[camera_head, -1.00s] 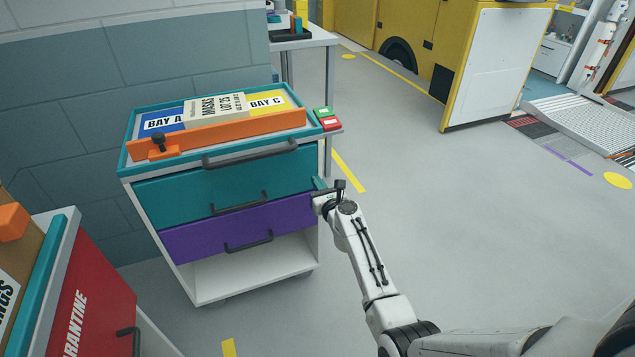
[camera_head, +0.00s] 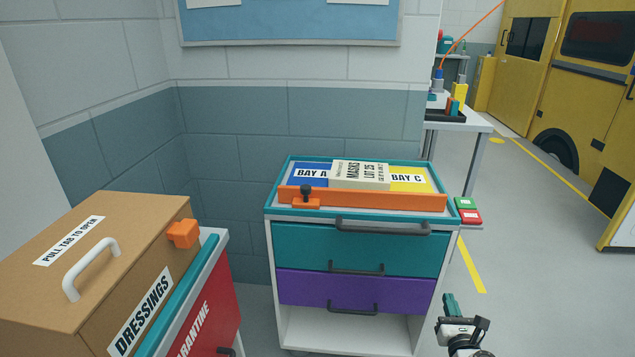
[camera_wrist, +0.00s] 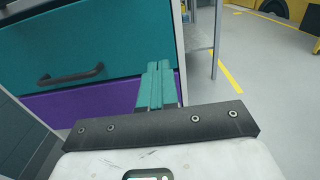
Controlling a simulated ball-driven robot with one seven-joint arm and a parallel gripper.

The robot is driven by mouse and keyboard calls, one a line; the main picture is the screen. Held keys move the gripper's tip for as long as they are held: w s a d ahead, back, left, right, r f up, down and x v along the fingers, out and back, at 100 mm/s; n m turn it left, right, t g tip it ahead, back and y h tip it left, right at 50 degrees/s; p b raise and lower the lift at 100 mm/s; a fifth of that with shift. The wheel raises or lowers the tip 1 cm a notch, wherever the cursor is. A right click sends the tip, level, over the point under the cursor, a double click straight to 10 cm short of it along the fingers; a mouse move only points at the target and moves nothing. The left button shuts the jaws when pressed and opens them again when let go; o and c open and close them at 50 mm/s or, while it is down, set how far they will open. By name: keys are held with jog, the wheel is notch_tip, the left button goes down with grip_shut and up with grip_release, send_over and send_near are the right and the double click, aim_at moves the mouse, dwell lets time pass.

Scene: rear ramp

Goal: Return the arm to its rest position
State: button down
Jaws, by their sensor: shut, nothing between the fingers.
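My gripper (camera_head: 450,305) is at the lower right of the head view, to the right of the drawer cart (camera_head: 276,312). Its teal fingers are together and hold nothing. In the wrist view the fingers (camera_wrist: 155,85) point away from me, in front of the cart's teal drawer (camera_wrist: 90,45) and purple drawer (camera_wrist: 100,97). I cannot tell from this view how close they are to the cart. Most of my arm is below the head view's edge.
The cart top holds the Bay A panel (camera_head: 309,174), a masks box (camera_head: 360,174) and the Bay C panel (camera_head: 407,178). A dressings box (camera_head: 100,260) stands on a red quarantine unit (camera_head: 213,315) at left. Grey floor is open at right, near a yellow vehicle (camera_head: 580,75).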

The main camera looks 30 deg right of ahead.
jog(key=shift+a, duration=0.1)
jog(key=s+a+n+g+y+p, duration=0.2)
jog(key=a+n+y, duration=0.5)
jog(key=a+n, duration=0.6)
jog(key=s+a+n+g+y+p, duration=0.2)
jog(key=a+n+y, duration=0.4)
jog(key=a+n, duration=0.7)
jog(key=s+a+r+n+g+h+p, duration=0.1)
jog(key=s+r+n+g, duration=0.1)
jog(key=s+n+g, duration=0.3)
jog(key=s+a+r+n+g+h+p, duration=0.1)
jog(key=s+n+g, duration=0.4)
jog(key=s+n, duration=0.6)
jog(key=s+r+h+p, duration=0.1)
jog(key=s+r, duration=0.1)
jog(key=s, duration=0.2)
jog(key=shift+s+a+n, duration=0.15)
jog(key=shift+s+n, duration=0.15)
